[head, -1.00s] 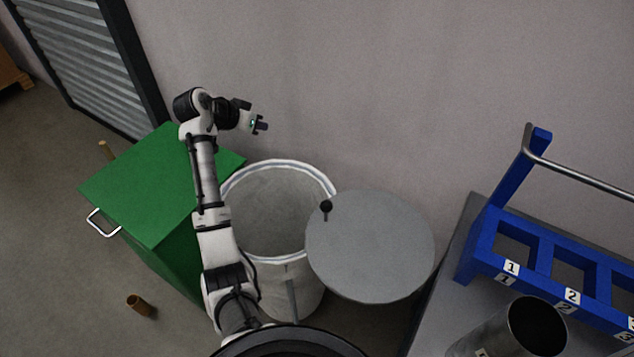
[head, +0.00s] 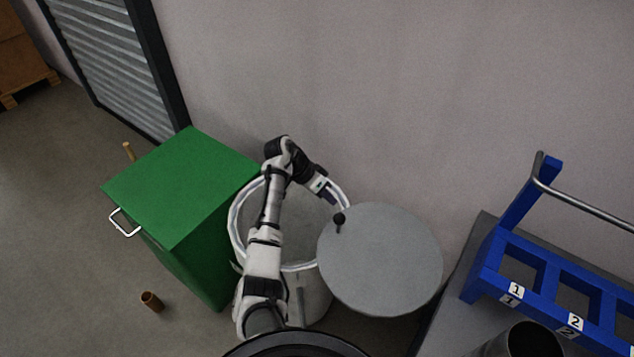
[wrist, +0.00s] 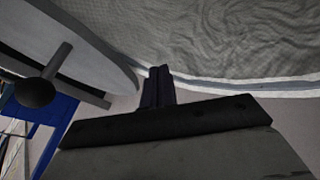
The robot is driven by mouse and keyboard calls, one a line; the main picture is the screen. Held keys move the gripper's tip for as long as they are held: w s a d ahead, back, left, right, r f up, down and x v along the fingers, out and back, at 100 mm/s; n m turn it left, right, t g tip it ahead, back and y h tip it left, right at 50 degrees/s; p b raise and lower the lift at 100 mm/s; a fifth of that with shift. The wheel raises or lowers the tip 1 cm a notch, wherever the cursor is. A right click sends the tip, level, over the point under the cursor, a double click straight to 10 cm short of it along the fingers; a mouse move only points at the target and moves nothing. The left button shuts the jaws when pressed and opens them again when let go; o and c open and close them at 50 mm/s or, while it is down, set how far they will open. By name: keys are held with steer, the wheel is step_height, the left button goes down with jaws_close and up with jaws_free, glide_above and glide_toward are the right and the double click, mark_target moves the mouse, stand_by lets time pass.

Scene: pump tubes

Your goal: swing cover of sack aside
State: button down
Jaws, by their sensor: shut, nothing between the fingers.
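The round grey cover (head: 385,262) sits off to the right of the open white sack (head: 241,250) and overlaps only its right rim. A black knob (head: 338,220) stands at the cover's left edge. The sack's mouth is mostly uncovered. My gripper (head: 331,196) is over the far right part of the sack's rim, close to the knob but apart from it. In the wrist view, the shut fingers (wrist: 157,86) are empty beside the sack's rim (wrist: 230,91). The knob (wrist: 38,90) and the cover's edge (wrist: 95,48) show to their left.
A green box (head: 185,185) with a white handle stands left of the sack. A blue numbered rack (head: 535,275) and a metal cylinder (head: 518,345) stand on a grey table at right. The wall is close behind. A small brown tube (head: 152,302) is on the floor.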

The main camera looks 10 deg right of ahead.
steer(key=shift+s+d+r+p, duration=0.1)
steer(key=shift+s+d+p, duration=0.1)
steer(key=shift+s+d, duration=0.35)
steer(key=shift+s+d+r+p, duration=0.1)
steer(key=shift+s+d+p, duration=0.2)
steer(key=shift+s, duration=0.45)
steer(key=shift+d, duration=0.1)
